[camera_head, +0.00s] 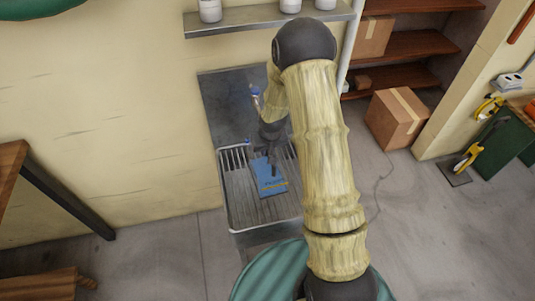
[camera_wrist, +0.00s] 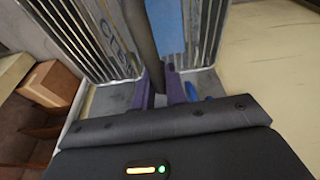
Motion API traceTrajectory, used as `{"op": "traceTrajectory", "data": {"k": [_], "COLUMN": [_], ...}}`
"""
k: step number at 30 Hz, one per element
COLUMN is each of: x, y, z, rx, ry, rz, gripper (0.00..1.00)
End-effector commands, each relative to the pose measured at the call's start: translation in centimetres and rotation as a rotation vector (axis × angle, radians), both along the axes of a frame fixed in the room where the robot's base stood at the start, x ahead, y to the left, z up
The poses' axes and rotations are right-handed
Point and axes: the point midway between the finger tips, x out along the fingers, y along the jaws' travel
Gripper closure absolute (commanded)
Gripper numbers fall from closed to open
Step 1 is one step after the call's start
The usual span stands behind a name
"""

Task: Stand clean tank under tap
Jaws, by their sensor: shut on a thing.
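My gripper (camera_head: 270,145) reaches down over a ribbed metal rack (camera_head: 240,200) by the wall. In the wrist view its two purple fingers (camera_wrist: 168,88) are shut on a dark, slender thing (camera_wrist: 147,45). I cannot tell whether this is part of the tank; no tank shows clearly. A blue panel (camera_head: 268,175) with lettering and a yellow stripe shows at the rack, below the gripper; a blue piece also shows in the wrist view (camera_wrist: 166,22). A blue-topped fitting (camera_head: 255,92), possibly the tap, is in front of the grey metal back panel, partly beside my arm.
A shelf (camera_head: 240,24) with several white containers is on the wall above. A cardboard box (camera_head: 397,118) stands on the floor by brown shelves (camera_head: 400,45). A wooden table (camera_head: 12,165) is at left. Lettering starting "CLE" shows between the rack slats in the wrist view.

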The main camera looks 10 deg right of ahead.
Motion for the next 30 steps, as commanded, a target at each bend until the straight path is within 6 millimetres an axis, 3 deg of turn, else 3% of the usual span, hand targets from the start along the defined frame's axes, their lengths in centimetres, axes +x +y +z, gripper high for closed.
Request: {"op": "traceTrajectory", "data": {"k": [13, 30], "x": [0.0, 0.0], "y": [-0.1, 0.0], "z": [-0.3, -4.3], "rx": [0.001, -0.001], "ry": [-0.002, -0.002], "rz": [-0.002, 0.0], "gripper": [1.0, 1.0]}}
